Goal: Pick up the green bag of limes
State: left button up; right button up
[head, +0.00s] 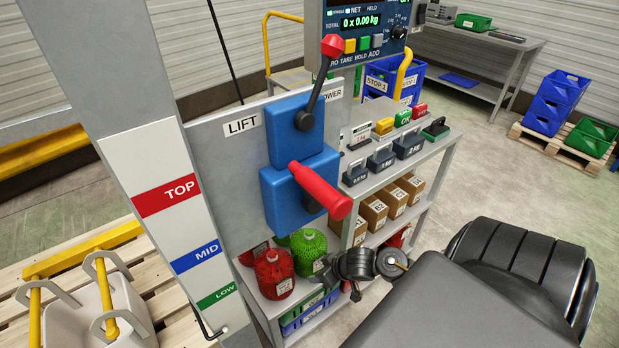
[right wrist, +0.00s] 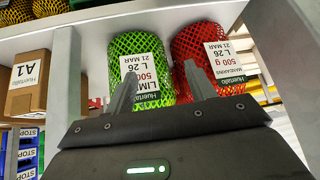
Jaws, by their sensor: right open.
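The green net bag of limes (head: 308,250) stands on a shelf of the cart, below the blue lift box in the head view. In the right wrist view the same bag (right wrist: 143,50) appears upside down, with a white lime label facing me. My right gripper (right wrist: 161,72) is open and empty in front of the bags. One finger overlaps the lime bag's label, the other overlaps the edge of the red bag; I cannot tell any contact. In the head view my right gripper (head: 352,278) is at the lime bag's right, partly hidden by its own arm. My left gripper is not in view.
A red mandarin bag (head: 273,274) stands close beside the limes, also in the right wrist view (right wrist: 203,58). More net bags show behind. Cardboard boxes (head: 372,211) sit to the right. Blue crates (head: 308,310) lie below. A red lever handle (head: 320,190) juts out above.

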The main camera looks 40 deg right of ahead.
jog(key=n+t+b, duration=0.1)
jog(key=t, duration=0.1)
send_near(310, 230)
jog(key=s+a+f, duration=0.1)
jog(key=a+f, duration=0.3)
jog(key=f, duration=0.1)
jog(key=w+d+r, duration=0.1)
jog(key=d+r, duration=0.3)
jog(key=r, duration=0.2)
jog(key=b+x, duration=0.2)
jog(key=x, duration=0.3)
jog(key=shift+a+f, duration=0.2)
jog(key=shift+w+f+b, duration=0.2)
jog(key=shift+w+b, duration=0.1)
jog(key=b+x, duration=0.1)
jog(key=x, duration=0.1)
jog(key=b+x, duration=0.1)
jog(key=x, duration=0.1)
jog(key=shift+d+f, duration=0.1)
jog(key=shift+f, duration=0.35)
jog(key=shift+w+f, duration=0.15)
jog(key=shift+w, duration=0.05)
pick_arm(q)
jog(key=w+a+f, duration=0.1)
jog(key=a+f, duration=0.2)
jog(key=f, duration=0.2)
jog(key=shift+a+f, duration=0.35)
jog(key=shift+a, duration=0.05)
